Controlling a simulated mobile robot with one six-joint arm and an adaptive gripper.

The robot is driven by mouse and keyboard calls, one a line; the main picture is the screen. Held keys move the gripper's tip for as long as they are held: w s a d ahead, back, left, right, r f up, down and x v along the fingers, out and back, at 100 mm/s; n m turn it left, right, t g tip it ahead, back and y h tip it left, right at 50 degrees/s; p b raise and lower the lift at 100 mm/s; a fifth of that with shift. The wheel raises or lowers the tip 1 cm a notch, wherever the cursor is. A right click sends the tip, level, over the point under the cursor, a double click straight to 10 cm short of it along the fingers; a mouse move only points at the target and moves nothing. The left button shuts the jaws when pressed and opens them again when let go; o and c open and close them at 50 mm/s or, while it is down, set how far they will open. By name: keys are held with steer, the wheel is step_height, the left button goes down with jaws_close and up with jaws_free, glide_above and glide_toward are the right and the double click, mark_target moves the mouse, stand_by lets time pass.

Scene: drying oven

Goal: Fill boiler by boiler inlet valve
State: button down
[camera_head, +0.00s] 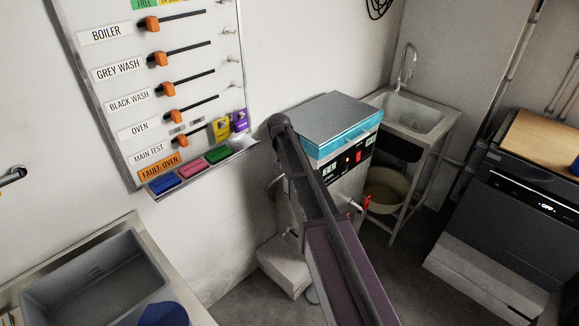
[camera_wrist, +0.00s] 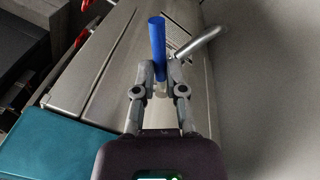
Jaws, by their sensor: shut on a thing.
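The boiler (camera_head: 343,178) is a grey metal box with a teal band under its top, standing by the wall in the head view. In the wrist view, its metal side (camera_wrist: 115,60) and teal part (camera_wrist: 50,145) show at a tilt. A blue valve handle (camera_wrist: 157,48) stands out from the metal side, next to a bare metal pipe (camera_wrist: 200,42). My gripper (camera_wrist: 161,78) is shut on the lower end of the blue handle, with a finger on each side. In the head view my arm crosses in front of the boiler and my gripper is hidden.
A red valve handle (camera_head: 366,204) sits on the boiler's front. A sink (camera_head: 410,112) stands behind it to the right, with a bucket (camera_head: 386,188) below. A dark oven-like unit (camera_head: 520,205) is at right. A label board (camera_head: 165,75) hangs at left above a grey basin (camera_head: 95,285).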

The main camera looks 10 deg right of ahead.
stand_by(0.4)
steer(key=shift+w+a+m+g, duration=0.15)
steer(key=shift+w+a+m, duration=0.1)
steer(key=shift+m, duration=0.65)
steer(key=shift+w+a+m+g, duration=0.15)
steer(key=shift+a+m, duration=0.1)
steer(key=shift+m, duration=0.65)
steer(key=shift+w+a+m, duration=0.2)
steer(key=shift+a+m, duration=0.05)
steer(key=shift+m, duration=0.85)
stand_by(4.7)
